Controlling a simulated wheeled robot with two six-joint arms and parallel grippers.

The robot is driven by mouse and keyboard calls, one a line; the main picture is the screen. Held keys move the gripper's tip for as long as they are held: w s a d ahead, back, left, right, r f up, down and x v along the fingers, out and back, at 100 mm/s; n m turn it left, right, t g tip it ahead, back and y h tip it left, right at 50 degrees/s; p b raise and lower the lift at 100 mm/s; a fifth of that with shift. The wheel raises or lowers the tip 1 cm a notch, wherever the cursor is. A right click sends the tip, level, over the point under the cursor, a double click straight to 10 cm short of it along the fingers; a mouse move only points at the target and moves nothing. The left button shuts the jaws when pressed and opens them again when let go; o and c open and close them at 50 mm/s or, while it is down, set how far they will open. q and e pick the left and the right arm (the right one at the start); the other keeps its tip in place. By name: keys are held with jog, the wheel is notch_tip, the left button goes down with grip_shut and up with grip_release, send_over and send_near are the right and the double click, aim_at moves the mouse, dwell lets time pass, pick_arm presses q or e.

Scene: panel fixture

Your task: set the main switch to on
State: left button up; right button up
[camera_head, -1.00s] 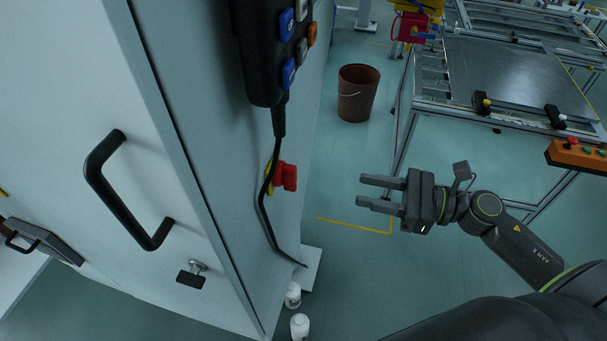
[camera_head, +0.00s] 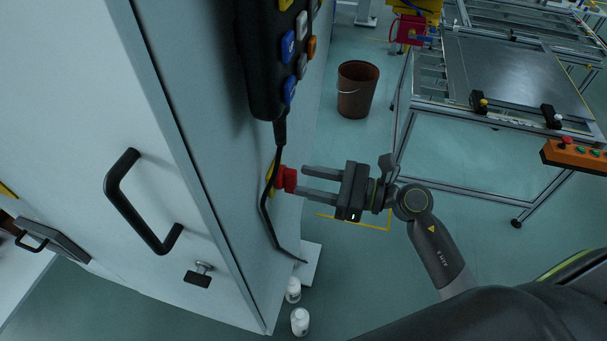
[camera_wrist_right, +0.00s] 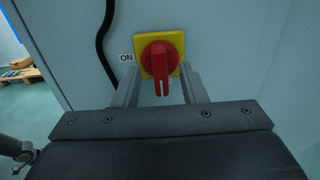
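The main switch is a red rotary knob (camera_wrist_right: 159,62) on a yellow square plate (camera_wrist_right: 174,40), fixed to the side of a grey cabinet. In the right wrist view its handle points straight down, and an "ON" label (camera_wrist_right: 126,57) sits to the left of the plate. The red knob also shows in the head view (camera_head: 287,179). My right gripper (camera_head: 304,183) is open, with its fingers pointing at the knob. In the right wrist view the fingers stand either side of the handle; whether they touch it I cannot tell. My left gripper is out of view.
A black pendant (camera_head: 262,60) with coloured buttons hangs on the cabinet, and its cable (camera_head: 266,205) runs down close beside the knob. A brown bucket (camera_head: 357,90) and a metal-framed table (camera_head: 500,75) stand beyond. White bottles (camera_head: 299,321) stand by the cabinet foot.

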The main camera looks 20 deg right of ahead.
jog(key=shift+x, duration=0.95)
jog(key=shift+c, duration=0.2)
grip_shut()
